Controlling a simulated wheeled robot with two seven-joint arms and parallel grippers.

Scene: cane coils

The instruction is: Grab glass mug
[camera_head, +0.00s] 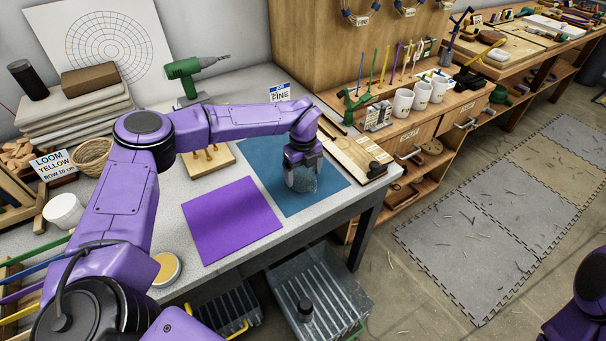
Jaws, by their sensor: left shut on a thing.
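The glass mug (306,184) is clear and sits low between the fingers of my left gripper (303,178), over the dark blue mat (265,165). My left gripper points down and is shut on the mug. The gripper's fingers hide part of the mug, and I cannot tell whether its base touches the mat. My right gripper is out of the picture; only a purple part of mine shows at the lower right.
A purple mat (231,218) lies beside the blue one. A wooden board (357,157) lies right of it. A green drill (187,75) stands behind. White mugs (403,103) stand on the wooden bench. Grey crates (320,297) sit below the table's front edge.

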